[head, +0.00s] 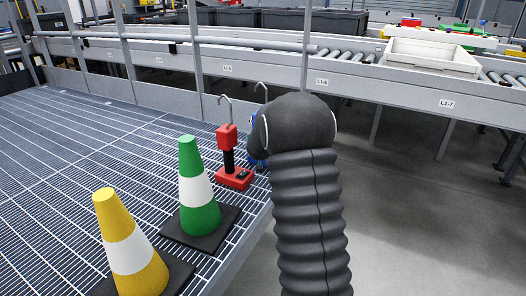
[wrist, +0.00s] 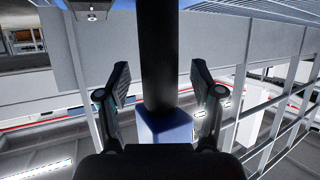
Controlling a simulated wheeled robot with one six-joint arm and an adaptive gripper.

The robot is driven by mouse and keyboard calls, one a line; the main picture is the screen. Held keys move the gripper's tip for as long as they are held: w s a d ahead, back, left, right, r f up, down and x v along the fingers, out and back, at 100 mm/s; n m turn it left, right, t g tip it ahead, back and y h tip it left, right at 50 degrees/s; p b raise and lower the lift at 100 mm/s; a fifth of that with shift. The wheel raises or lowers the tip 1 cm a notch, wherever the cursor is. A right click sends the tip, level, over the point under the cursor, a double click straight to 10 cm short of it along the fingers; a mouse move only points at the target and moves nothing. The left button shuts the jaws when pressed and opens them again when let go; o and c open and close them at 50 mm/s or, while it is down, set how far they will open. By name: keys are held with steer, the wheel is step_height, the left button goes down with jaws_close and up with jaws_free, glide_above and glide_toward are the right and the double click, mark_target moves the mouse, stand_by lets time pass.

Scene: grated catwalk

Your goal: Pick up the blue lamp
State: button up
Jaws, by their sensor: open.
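The blue lamp (head: 255,150) stands on the grating behind the red lamp, mostly hidden by my dark arm in the head view. Its blue edge and probably its wire hook show there. In the wrist view, my gripper (wrist: 160,95) is open, with one finger on each side of the lamp's black stem and blue block (wrist: 168,126). Gaps show between the fingers and the lamp, and I see no contact. My gripper is hidden behind my arm in the head view.
A red lamp (head: 227,158) with a hook stands close left of the blue lamp. A green-and-white cone (head: 197,190) and a yellow-and-white cone (head: 130,245) stand nearer on the grating. A grey railing (head: 193,65) and conveyor (head: 400,85) lie behind. The left grating is clear.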

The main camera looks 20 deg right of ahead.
steer(key=shift+w+d+f, duration=0.1)
steer(key=shift+w, duration=0.1)
jaws_close()
stand_by(0.3)
steer(key=shift+r, duration=0.55)
steer(key=r, duration=0.2)
steer(key=r+p, duration=0.1)
steer(key=shift+s+d+r, duration=0.2)
steer(key=shift+d+r, duration=0.05)
steer(key=shift+r, duration=0.05)
steer(key=s+d+r+b, duration=0.6)
steer(key=s+d+b, duration=0.1)
steer(key=d+b, duration=0.1)
steer(key=shift+s+r+b, duration=0.2)
steer(key=shift+s+b, duration=0.1)
steer(key=shift+b, duration=0.6)
